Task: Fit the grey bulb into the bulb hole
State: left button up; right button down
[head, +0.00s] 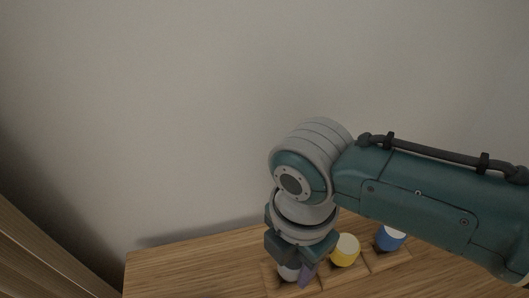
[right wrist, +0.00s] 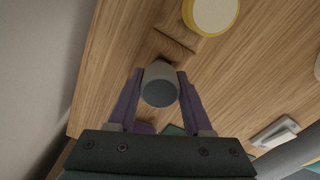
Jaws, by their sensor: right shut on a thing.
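My right gripper (head: 297,277) is shut on the grey bulb (head: 288,273), low over the wooden counter at the bottom of the head view. In the right wrist view, the purple fingers of the gripper (right wrist: 159,90) press on both sides of the grey bulb (right wrist: 160,87), whose round grey end faces the camera. A wooden base lies under and beyond the bulb. The bulb hole does not show clearly, and I cannot tell whether the bulb is in it or above it. My left gripper is not in view.
A yellow piece with a pale top (head: 345,249) and a blue piece with a white top (head: 391,237) stand in a row right of the gripper. A pale wall rises behind the counter (head: 190,265). The counter's left part is clear. A small white fitting (right wrist: 274,133) lies at right in the wrist view.

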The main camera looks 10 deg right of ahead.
jog(key=shift+f, duration=0.35)
jog(key=shift+c, duration=1.2)
grip_release()
